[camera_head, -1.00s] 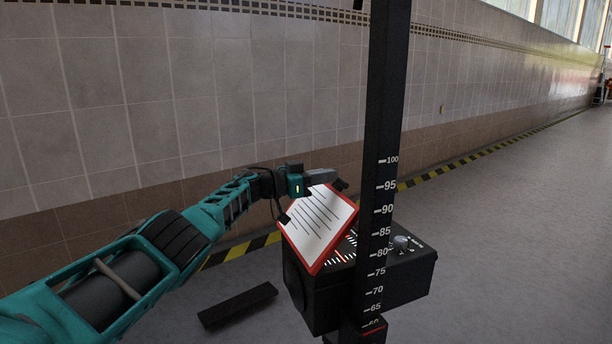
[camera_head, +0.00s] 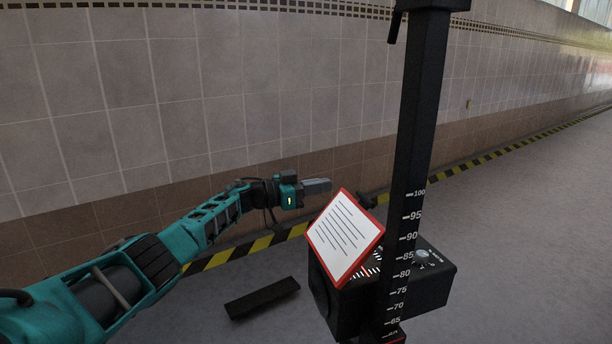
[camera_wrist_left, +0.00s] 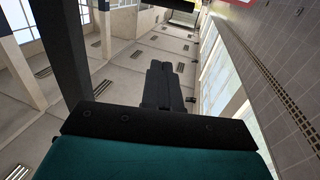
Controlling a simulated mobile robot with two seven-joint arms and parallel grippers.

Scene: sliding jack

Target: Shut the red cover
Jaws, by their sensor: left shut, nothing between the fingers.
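The red cover (camera_head: 345,238) is a white panel with dark lines and a red border. In the head view it stands tilted up over the top of a black box (camera_head: 430,292), leaving part of the box's marked top face uncovered. My left gripper (camera_head: 328,186) is shut and empty, just left of the cover's upper corner; whether it touches cannot be told. The shut fingers also show in the left wrist view (camera_wrist_left: 162,72). A small dark piece (camera_head: 368,201) shows behind the cover's right edge, unclear what. My right gripper is not in view.
A black post (camera_head: 418,130) with a white number scale rises in front of the box. A dark flat bar (camera_head: 262,298) lies on the floor left of the box. A tiled wall (camera_head: 250,90) with a yellow-black floor stripe runs behind. The floor at right is free.

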